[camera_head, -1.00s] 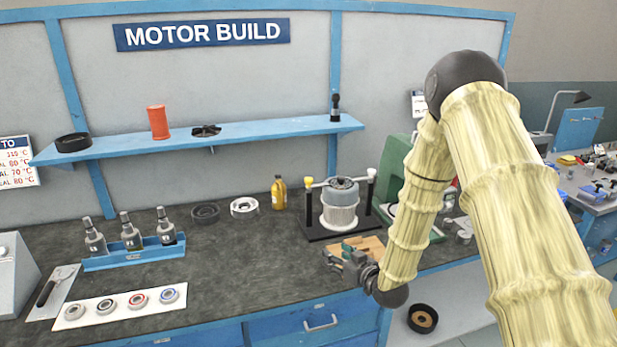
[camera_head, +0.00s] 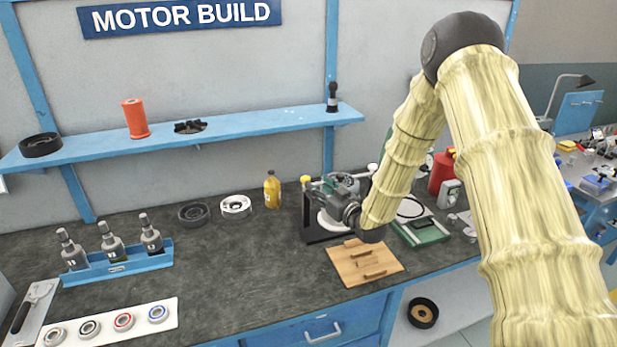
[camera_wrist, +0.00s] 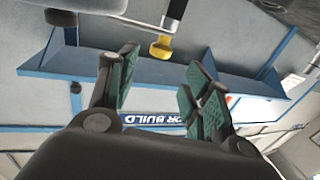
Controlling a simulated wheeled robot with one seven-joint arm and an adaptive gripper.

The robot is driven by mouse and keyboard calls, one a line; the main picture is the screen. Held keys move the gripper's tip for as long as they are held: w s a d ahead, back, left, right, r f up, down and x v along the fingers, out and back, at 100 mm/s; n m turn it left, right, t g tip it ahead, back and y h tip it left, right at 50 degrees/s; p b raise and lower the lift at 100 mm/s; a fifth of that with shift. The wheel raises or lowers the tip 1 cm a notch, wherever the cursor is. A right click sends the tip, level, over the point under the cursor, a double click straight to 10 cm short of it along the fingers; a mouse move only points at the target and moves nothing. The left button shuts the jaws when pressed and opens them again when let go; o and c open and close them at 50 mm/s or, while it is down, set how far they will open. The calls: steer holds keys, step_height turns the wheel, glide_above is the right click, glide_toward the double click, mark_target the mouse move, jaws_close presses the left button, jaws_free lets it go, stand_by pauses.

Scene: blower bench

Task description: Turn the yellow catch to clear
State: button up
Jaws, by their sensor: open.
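The yellow catch (camera_head: 306,181) stands at the left post of the black motor fixture (camera_head: 311,228). In the wrist view the yellow catch (camera_wrist: 161,47) shows beyond my fingertips, near the middle of the gap between them. My gripper (camera_wrist: 160,75) is open with nothing between its green-padded fingers. In the head view my gripper (camera_head: 342,190) is over the fixture, to the right of the yellow catch, and hides much of the motor. I cannot tell how far the catch is turned. Contact with it is not clear.
A yellow bottle (camera_head: 271,190) stands left of the fixture. A wooden board (camera_head: 375,273) with small blocks lies in front. A green-based device (camera_head: 425,234) and a red can (camera_head: 442,170) are to the right. A blue shelf (camera_head: 230,125) runs along the wall behind.

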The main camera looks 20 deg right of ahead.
mark_target(308, 179)
steer(key=shift+p+x, duration=0.85)
steer(key=shift+x, duration=2.4)
steer(key=shift+d+f, duration=0.1)
jaws_close()
